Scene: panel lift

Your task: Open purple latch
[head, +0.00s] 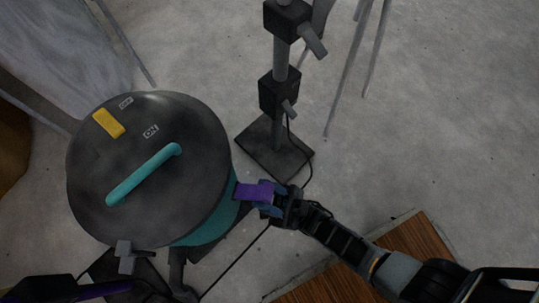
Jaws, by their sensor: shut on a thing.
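The purple latch (253,192) sticks out from the right side of a round teal pot-like vessel (212,225) with a dark grey lid (190,140). My gripper (268,194) reaches in from the lower right and is shut on the latch's outer end. The fingers hide that end of the latch. The lid sits on the vessel and carries a teal bar handle (143,174), a yellow block (108,123) and small labels, one reading "ON" (151,131).
A black stand (274,148) with a post and clamps rises just behind my gripper. A cable runs along the floor near it. A wooden board (345,275) lies at the lower right. Grey floor (440,120) is open at the right.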

